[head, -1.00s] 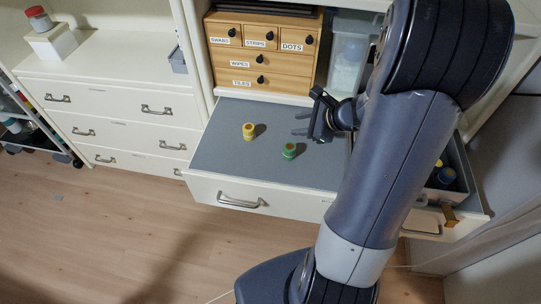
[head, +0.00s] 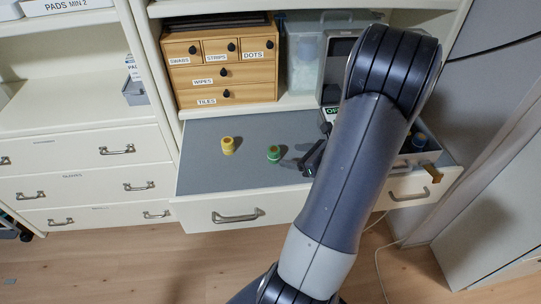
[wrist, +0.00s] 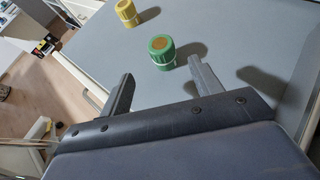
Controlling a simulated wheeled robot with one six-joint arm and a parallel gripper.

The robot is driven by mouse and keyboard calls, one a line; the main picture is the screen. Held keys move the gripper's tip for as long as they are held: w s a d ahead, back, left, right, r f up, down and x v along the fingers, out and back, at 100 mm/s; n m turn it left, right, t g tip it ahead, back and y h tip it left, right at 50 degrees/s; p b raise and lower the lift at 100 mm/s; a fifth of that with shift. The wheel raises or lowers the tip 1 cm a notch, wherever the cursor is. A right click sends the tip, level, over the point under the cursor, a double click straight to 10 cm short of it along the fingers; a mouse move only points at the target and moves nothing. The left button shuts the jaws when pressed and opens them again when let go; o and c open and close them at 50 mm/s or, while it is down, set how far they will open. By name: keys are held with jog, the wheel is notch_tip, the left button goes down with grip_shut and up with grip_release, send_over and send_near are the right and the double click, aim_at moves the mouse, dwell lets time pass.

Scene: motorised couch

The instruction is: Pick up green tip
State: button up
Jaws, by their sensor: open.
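The green tip (head: 273,153) is a small green cylinder with a brown top, standing upright on the grey surface of the pulled-out drawer (head: 205,180). It also shows in the wrist view (wrist: 162,54), just beyond my fingertips and roughly in line with the gap between them. A similar yellow tip (head: 228,145) stands to its left, and farther off in the wrist view (wrist: 127,13). My gripper (head: 292,163) is open and empty, just right of the green tip in the head view. Its two fingers show apart in the wrist view (wrist: 160,73). My arm hides part of the drawer's right side.
A wooden box of small labelled drawers (head: 222,65) stands behind the grey surface. A compartment at the right holds a dark blue-topped item (head: 419,140). The grey surface left of the yellow tip is clear.

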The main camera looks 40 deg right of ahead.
aim_at(279, 152)
jog(key=x, duration=0.7)
jog(key=shift+w, duration=0.35)
jog(key=shift+d, duration=0.1)
jog(key=shift+r, duration=0.1)
jog(key=c, duration=1.1)
jog(key=shift+o, duration=0.2)
jog(key=shift+r, duration=0.1)
